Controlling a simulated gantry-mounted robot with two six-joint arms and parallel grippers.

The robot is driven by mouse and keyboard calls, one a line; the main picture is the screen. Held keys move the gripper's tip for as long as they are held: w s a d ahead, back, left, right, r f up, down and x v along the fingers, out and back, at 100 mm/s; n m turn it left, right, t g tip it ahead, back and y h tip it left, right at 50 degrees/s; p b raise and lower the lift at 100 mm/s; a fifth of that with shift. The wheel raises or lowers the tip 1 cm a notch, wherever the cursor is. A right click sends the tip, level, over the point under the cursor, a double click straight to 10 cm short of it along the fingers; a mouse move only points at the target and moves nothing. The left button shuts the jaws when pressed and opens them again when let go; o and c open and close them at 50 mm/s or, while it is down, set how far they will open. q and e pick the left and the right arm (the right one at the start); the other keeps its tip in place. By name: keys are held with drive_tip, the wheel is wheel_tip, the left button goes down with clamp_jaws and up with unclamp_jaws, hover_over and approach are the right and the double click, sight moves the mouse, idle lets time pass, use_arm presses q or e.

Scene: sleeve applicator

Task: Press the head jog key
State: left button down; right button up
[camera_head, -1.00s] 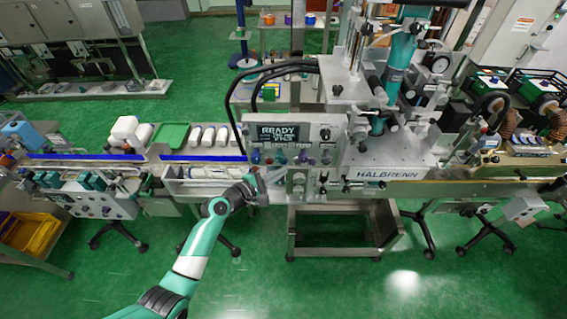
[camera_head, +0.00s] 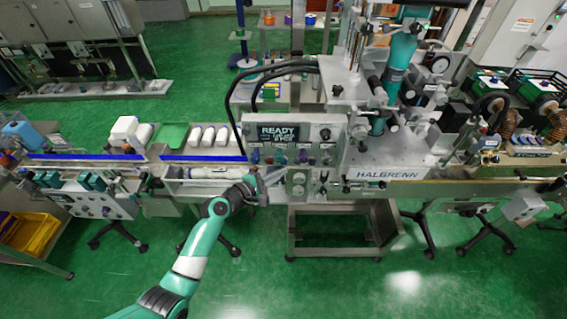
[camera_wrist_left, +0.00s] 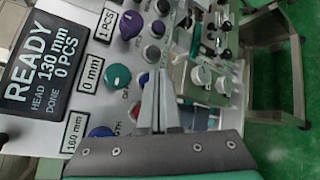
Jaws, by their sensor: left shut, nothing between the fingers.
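The control panel (camera_head: 324,134) has a dark display (camera_head: 278,134), which also shows in the left wrist view (camera_wrist_left: 38,62) reading READY, HEAD 130 mm, DONE 0 PCS. Beside the display are a purple knob (camera_wrist_left: 131,25), a teal knob (camera_wrist_left: 118,77) and a blue knob (camera_wrist_left: 101,132). I cannot read which is the head jog key. My left gripper (camera_head: 266,180) is shut and empty in front of the panel's lower left; its fingertips (camera_wrist_left: 158,74) point at the key row and hide part of it. Contact cannot be told.
A conveyor with a blue rail (camera_head: 205,158) and white bottles (camera_head: 208,137) lies left of the panel. The HALBRENN machine housing (camera_head: 390,170) stands to its right. Two pale knobs (camera_wrist_left: 211,80) sit on a block beyond my fingers.

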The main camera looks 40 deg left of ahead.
use_arm(q)
drive_tip(key=shift+w, duration=0.1)
idle(0.3)
drive_tip(key=shift+w+a, duration=0.2)
drive_tip(key=shift+a, duration=0.1)
drive_tip(key=shift+w+a+b, duration=0.3)
drive_tip(key=shift+b, duration=0.25)
idle(0.4)
drive_tip(key=shift+d, duration=0.1)
drive_tip(key=shift+s+d+p, duration=0.5)
drive_tip(key=shift+s+p, duration=0.1)
drive_tip(key=shift+p, duration=0.15)
